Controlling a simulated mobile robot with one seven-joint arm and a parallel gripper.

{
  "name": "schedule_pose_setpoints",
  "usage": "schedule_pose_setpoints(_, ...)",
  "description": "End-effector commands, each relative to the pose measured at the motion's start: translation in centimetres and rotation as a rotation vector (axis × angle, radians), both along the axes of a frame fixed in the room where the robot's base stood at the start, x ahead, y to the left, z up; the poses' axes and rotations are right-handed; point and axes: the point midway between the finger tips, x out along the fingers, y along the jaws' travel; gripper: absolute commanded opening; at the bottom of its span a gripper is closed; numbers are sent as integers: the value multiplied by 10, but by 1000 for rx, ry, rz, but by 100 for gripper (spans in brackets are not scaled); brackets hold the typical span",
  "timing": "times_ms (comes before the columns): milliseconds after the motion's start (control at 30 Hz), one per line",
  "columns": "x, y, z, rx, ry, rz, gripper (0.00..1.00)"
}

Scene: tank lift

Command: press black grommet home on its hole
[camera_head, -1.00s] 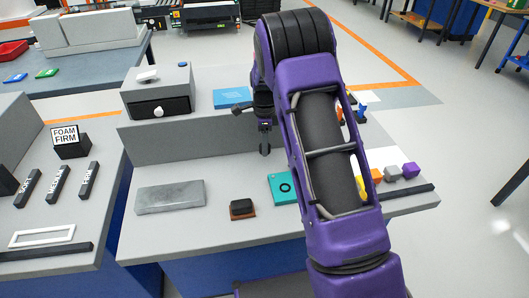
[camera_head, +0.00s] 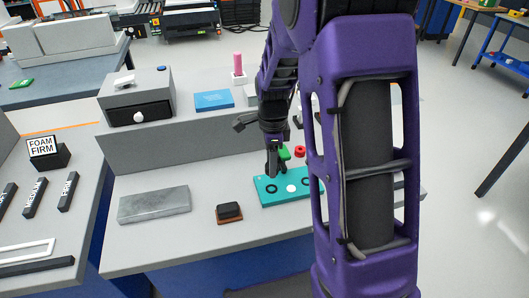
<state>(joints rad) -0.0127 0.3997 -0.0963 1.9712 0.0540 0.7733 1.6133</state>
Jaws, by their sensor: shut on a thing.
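A teal plate (camera_head: 268,200) lies on the grey bench in front of the low grey wall, partly hidden on the right by my arm. Dark rings and a white disc show on its top. My gripper (camera_head: 273,170) points down over the left part of the plate, just behind the left dark ring (camera_head: 271,188). It is shut on a small dark thing, which I take to be the black grommet. The grommet is mostly hidden by the dark fingers, and I cannot tell whether it touches the plate.
A green piece (camera_head: 284,153) and a red ring (camera_head: 300,152) lie close behind the plate. A black block on a brown base (camera_head: 229,212) and a grey slab (camera_head: 153,204) lie to the left. The grey wall (camera_head: 175,143) runs behind them.

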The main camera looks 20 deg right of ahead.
Motion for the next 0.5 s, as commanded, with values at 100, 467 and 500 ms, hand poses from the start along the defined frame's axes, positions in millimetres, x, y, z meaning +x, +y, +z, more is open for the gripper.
schedule_pose_setpoints(100,-2,0,-4,0,-1,1,0)
schedule_pose_setpoints(467,-2,-1,-32,0,0,0,0)
schedule_pose_setpoints(500,-2,-1,-36,0,0,0,0)
